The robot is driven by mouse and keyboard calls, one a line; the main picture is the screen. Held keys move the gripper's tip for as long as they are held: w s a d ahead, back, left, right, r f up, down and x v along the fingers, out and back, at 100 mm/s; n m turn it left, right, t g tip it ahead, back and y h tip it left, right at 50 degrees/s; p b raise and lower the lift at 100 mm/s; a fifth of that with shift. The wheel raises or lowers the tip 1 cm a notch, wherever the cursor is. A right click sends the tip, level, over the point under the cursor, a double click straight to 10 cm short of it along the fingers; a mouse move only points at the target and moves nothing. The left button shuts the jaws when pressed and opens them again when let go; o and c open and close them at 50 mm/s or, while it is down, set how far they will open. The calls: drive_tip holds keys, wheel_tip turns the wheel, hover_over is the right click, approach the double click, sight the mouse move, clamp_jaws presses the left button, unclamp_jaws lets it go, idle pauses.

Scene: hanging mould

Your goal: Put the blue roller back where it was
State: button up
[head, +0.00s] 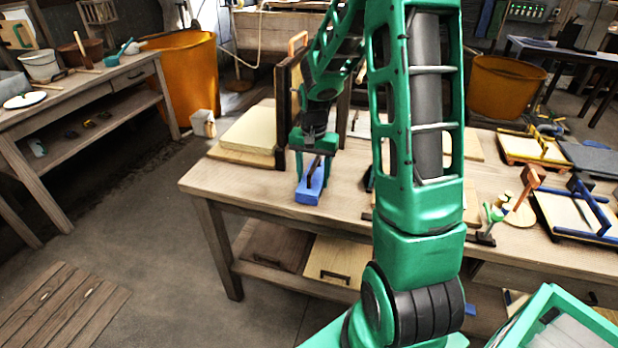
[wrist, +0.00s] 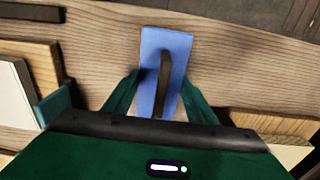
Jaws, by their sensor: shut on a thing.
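My gripper (head: 314,160) is over the left end of the wooden workbench (head: 240,185). It is shut on a blue block (head: 308,195) with a dark upright handle. In the wrist view the blue block (wrist: 153,50) lies lengthwise between the two fingers, with the brown handle (wrist: 165,78) along its middle. It looks flat and oblong; no round roller shape shows on it. I cannot tell whether it touches the bench top. A blue-railed frame (head: 583,205) around a pale slab lies at the bench's right end.
A pale slab on a board (head: 252,133) and an upright wooden board (head: 290,110) are left of my gripper. A yellow-railed frame (head: 535,148) and an orange-topped mallet (head: 530,180) are at right. Bare bench shows left of the blue block. My arm hides the middle.

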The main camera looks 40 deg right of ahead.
drive_tip(key=shift+f, duration=0.25)
drive_tip(key=shift+o, duration=0.2)
drive_tip(key=shift+s+f, duration=0.15)
drive_tip(key=shift+f, duration=0.3)
drive_tip(key=o, duration=1.5)
drive_tip(key=shift+c, duration=0.2)
drive_tip(key=shift+r, duration=0.25)
